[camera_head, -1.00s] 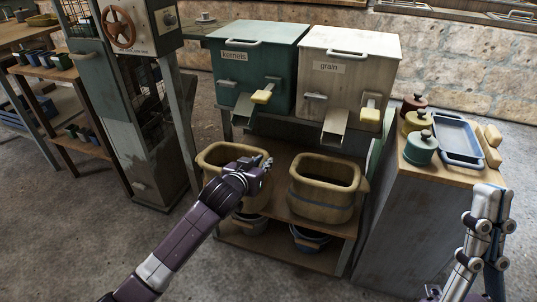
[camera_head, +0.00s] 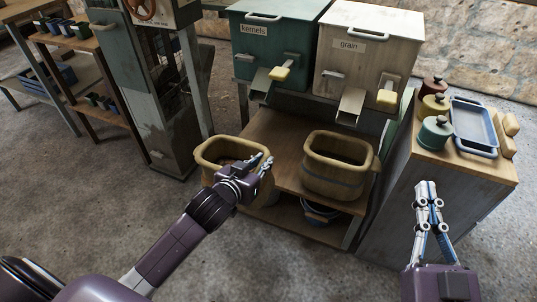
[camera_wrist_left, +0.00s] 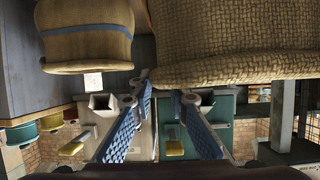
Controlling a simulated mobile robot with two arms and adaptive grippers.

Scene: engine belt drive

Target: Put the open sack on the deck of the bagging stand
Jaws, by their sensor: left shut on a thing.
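The open sack (camera_head: 210,160) is a tan woven, tub-like bag, left of the bagging stand's wooden deck (camera_head: 272,140) in the head view. My left gripper (camera_head: 264,168) is shut on its rim at the right side. In the left wrist view the woven sack (camera_wrist_left: 235,45) fills the upper right, above the fingers (camera_wrist_left: 165,95). Its underside is hidden in the head view, so I cannot tell whether it touches the stand. My right gripper (camera_head: 426,188) is empty, its fingers close together, in front of the right cabinet.
A blue-banded tub (camera_head: 333,183) occupies the deck's right side. Green kernels (camera_head: 262,45) and pale grain (camera_head: 350,65) bins with spouts overhang the deck. A bucket (camera_head: 318,213) is on the lower shelf. The right cabinet holds canisters (camera_head: 434,132) and a blue tray (camera_head: 474,128).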

